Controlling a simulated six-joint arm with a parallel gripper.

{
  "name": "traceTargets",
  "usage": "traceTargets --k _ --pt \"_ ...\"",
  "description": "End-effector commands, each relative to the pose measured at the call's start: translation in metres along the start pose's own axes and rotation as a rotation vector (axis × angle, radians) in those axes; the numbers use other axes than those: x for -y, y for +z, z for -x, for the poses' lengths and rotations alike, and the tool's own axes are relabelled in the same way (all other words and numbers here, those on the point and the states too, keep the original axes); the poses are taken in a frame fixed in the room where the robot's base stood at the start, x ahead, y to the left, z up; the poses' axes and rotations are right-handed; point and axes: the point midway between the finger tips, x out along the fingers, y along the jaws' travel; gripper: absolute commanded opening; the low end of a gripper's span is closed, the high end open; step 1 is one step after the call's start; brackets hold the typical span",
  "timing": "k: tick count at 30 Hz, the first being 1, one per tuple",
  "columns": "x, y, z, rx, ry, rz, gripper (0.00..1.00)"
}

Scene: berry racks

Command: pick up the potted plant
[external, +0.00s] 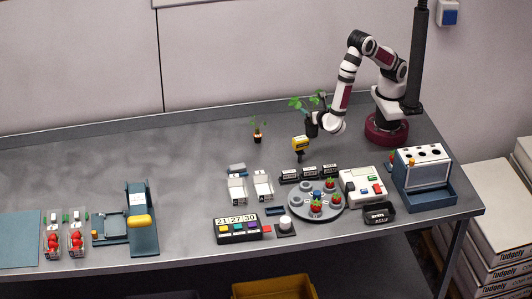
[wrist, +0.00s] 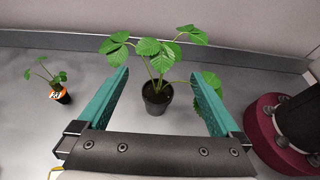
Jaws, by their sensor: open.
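A potted plant with broad green leaves in a black pot (wrist: 157,98) stands upright on the grey bench in the wrist view. My gripper (wrist: 160,74) is open, with one teal finger on each side of the plant. Gaps show between the fingers and the pot, and a leaf lies by the right finger. In the external view the plant's leaves (external: 298,103) show just left of my gripper (external: 314,122), and the pot is hard to tell from the dark gripper. A smaller plant (wrist: 58,88) in a pot with an orange label stands to the left, also in the external view (external: 257,131).
A yellow handheld device (external: 300,143) stands close in front of my gripper. A round grey tray (external: 335,201) with berry pots and several small devices fill the bench front. The raised back edge (wrist: 60,39) runs behind the plant. The left middle of the bench is clear.

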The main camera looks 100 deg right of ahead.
Motion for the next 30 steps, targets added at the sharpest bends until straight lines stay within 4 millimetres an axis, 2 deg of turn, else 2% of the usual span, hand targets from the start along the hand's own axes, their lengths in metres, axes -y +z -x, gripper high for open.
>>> traceTargets --k 3,7,11,18,21,26,30 --pt "0.001 -0.031 -0.014 0.002 -0.004 0.003 1.00" --pt "0.001 -0.056 -0.024 0.000 -0.005 -0.002 1.00" --pt "0.001 -0.053 -0.042 -0.001 -0.008 -0.004 1.00" --pt "0.002 -0.053 -0.091 -0.001 -0.009 -0.005 1.00" --pt "0.002 -0.053 -0.098 -0.003 -0.006 -0.006 1.00" --pt "0.001 -0.053 -0.098 -0.004 -0.005 -0.006 1.00" --pt "0.001 -0.053 -0.098 -0.003 -0.005 -0.007 0.78"
